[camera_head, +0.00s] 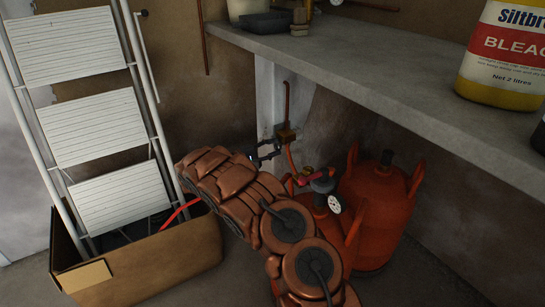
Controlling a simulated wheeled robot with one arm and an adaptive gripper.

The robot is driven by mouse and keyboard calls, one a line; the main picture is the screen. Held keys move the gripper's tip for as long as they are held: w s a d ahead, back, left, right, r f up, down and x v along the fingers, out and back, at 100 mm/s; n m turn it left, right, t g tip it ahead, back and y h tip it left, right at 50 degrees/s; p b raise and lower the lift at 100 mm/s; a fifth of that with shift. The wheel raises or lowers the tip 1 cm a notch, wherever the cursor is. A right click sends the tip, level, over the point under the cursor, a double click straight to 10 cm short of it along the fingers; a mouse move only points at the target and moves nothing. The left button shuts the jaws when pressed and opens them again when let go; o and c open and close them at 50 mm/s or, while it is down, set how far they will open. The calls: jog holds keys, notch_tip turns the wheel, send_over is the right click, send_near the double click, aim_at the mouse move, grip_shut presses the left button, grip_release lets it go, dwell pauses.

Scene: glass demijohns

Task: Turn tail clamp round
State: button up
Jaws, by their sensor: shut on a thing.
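My gripper (272,150) shows as small dark fingers beyond the end of my copper-coloured arm. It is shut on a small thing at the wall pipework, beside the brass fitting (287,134). The tail clamp is too small and too dark to make out clearly there. An orange hose (291,163) runs down from the brass fitting towards a regulator with a round white gauge (334,204). The regulator sits on the front orange gas cylinder (334,228), which my arm partly hides.
A second orange cylinder (377,215) stands behind to the right. A grey shelf (400,75) overhangs the pipework and carries a yellow bleach bottle (505,55).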

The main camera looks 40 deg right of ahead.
jog(key=m+b, duration=0.3)
jog(key=b, duration=0.1)
jog(key=f+m+b, duration=0.1)
jog(key=m+b, duration=0.2)
jog(key=b, duration=0.1)
jog(key=shift+m+b, duration=0.3)
jog(key=shift+b, duration=0.05)
jog(key=m+b, duration=0.3)
jog(key=shift+r+b, duration=0.1)
jog(key=shift+b, duration=0.3)
jog(key=shift+r+m+b, duration=0.15)
jog(key=shift+m+b, duration=0.7)
jog(key=shift+m, duration=0.25)
jog(key=shift+r, duration=0.1)
jog(key=o, duration=1.2)
jog(key=shift+c, duration=0.2)
jog(key=a, duration=1.2)
jog(key=shift+w, duration=0.4)
